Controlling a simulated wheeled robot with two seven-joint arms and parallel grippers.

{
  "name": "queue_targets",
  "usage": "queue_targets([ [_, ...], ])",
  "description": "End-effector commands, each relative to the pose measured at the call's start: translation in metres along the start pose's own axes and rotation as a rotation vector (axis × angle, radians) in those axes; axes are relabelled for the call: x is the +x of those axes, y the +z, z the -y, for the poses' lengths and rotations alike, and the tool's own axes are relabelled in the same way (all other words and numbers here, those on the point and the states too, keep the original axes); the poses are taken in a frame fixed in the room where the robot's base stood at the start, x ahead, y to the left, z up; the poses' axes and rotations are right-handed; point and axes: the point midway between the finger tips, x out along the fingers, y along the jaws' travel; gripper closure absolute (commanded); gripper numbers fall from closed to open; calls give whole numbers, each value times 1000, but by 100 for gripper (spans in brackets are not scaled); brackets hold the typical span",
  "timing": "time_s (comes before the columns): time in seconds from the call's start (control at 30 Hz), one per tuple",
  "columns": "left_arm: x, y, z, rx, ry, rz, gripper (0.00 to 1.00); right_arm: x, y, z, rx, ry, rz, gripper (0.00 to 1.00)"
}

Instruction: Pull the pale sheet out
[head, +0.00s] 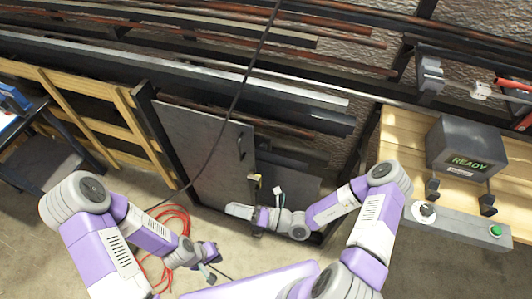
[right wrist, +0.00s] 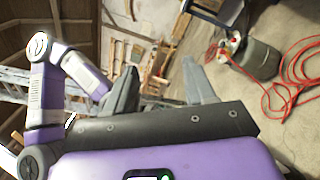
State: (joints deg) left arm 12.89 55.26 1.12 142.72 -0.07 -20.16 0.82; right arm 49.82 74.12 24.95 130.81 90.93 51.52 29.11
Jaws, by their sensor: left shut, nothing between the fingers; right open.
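A large flat grey sheet (head: 195,145) stands upright in the dark rack in the head view, and it is the palest sheet I can make out. Darker panels (head: 290,185) stand to its right. I cannot tell for sure which one the task calls pale. My right gripper (head: 240,211) is in front of the rack, near the grey sheet's lower right corner. Its two fingers are apart with nothing between them in the right wrist view (right wrist: 160,85). My left gripper (head: 211,252) is shut and empty, low over the floor, away from the sheets.
Long bars (head: 200,68) lie on the rack above. A dark cable (head: 232,110) hangs across the grey sheet. A red hose (head: 172,222) lies coiled on the floor near my left arm. A wooden bench with a grey "READY" box (head: 465,145) stands at right.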

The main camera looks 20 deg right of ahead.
Motion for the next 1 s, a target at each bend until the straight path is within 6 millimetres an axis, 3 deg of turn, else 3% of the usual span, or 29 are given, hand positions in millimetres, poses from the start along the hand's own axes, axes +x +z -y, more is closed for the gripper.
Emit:
queue_targets([
  [0.03, 1, 0, 0, 0, 0, 0, 100, -6, 34, 15, 104, -36, 172, 46],
  [0.1, 1, 0, 0, 0, 0, 0, 100, -22, 74, 34, 223, -73, 384, 46],
  [0.2, 2, 0, 0, 0, 0, 0, 100, -49, 115, 59, 339, -112, 625, 46],
  [0.3, 2, 0, 1, 0, 0, 0, 100, -73, 138, 76, 409, -135, 785, 46],
  [0.4, 2, 0, 1, 0, 0, 0, 100, -86, 148, 85, 441, -148, 867, 46],
  [0.5, 4, 0, 1, 0, 0, 0, 100, -86, 156, 90, 449, -151, 893, 46],
  [1.0, 14, -1, 5, 0, 0, 0, 100, -44, 202, 110, 448, -152, 887, 46],
])
